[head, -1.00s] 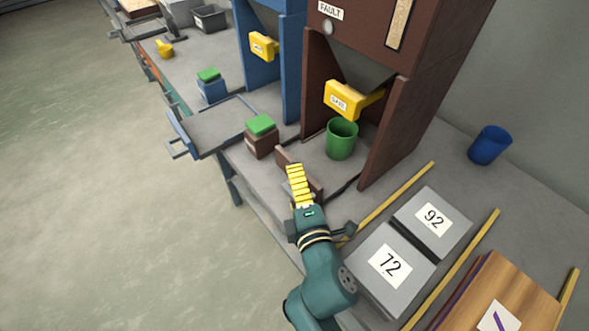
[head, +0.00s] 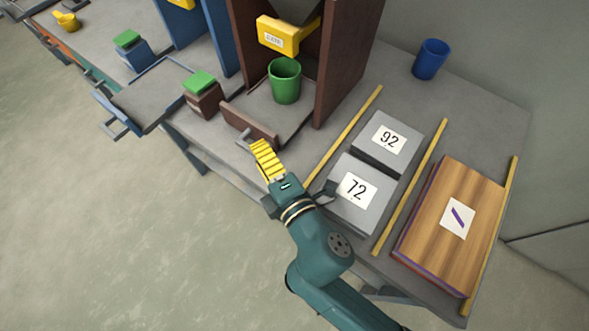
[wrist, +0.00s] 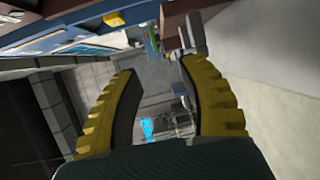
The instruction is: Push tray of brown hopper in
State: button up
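The brown hopper (head: 345,60) stands at the back with a yellow lever (head: 278,36) at its front. Its grey tray (head: 262,106) has a brown front panel (head: 247,123) and a small grey handle (head: 244,138). A green cup (head: 285,82) stands upright on the tray, below the lever. My gripper (head: 259,147) is just in front of the panel, close to the handle; I cannot tell whether they touch. In the wrist view, the yellow fingers of my gripper (wrist: 159,66) are apart with nothing held between them.
A brown box with a green top (head: 202,94) sits left of the tray. The blue hopper's tray (head: 155,100) sticks out further left. Grey blocks 92 (head: 388,140) and 72 (head: 358,192), yellow strips and a wooden board (head: 450,225) lie right. A blue cup (head: 431,60) stands behind.

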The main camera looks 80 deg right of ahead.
jog(key=shift+s+a+f+b, duration=0.2)
jog(key=shift+s+a+b, duration=0.15)
jog(key=shift+s+a, duration=0.65)
jog(key=shift+s+a+f+b, duration=0.2)
jog(key=shift+s+a+b, duration=0.15)
jog(key=shift+s+a, duration=0.6)
jog(key=b+v, duration=0.2)
jog(key=v, duration=0.4)
jog(key=shift+s+a+f, duration=0.2)
jog(key=shift+s+f, duration=0.05)
jog(key=shift+s, duration=0.15)
jog(key=shift+r, duration=0.1)
